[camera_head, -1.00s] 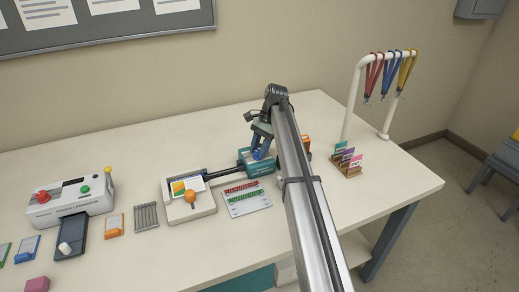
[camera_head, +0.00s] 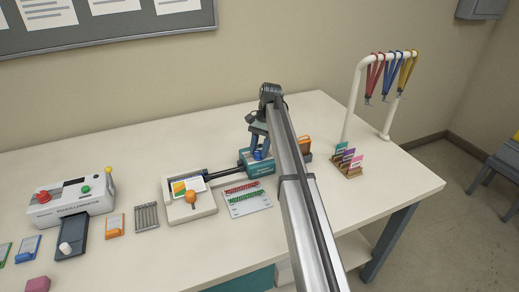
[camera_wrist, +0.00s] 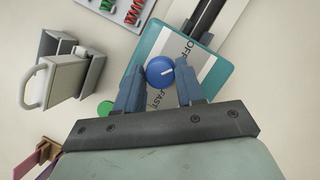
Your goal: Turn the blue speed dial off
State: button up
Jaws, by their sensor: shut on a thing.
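The blue speed dial (camera_wrist: 160,71) is a round knob with a white pointer line, on the teal unit (camera_wrist: 221,75) with a pale label plate. In the wrist view the pointer line points to the right. The letters OFF show above and right of the dial, and FAST shows below it. My gripper (camera_wrist: 160,77) has one finger on each side of the dial and is shut on it. In the head view the teal unit (camera_head: 262,169) stands at the end of a dark rod, and my arm hides part of it.
A cream base (camera_head: 203,209) with an orange knob (camera_head: 190,197) is left of the teal unit. A card with red and green coils (camera_head: 247,198) lies in front. A card holder (camera_head: 347,170) and a lanyard stand (camera_head: 352,95) are to the right. The laminator (camera_head: 70,203) is far left.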

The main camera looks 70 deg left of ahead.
jog(key=o, duration=1)
jog(key=shift+w+a+r, duration=0.15)
jog(key=shift+w+r, duration=0.05)
jog(key=shift+r, duration=0.3)
jog(key=w+a, duration=0.2)
jog(key=w, duration=0.1)
jog(key=w+a, duration=0.5)
jog(key=w, duration=0.1)
jog(key=shift+w+a, duration=0.2)
jog(key=shift+r, duration=0.1)
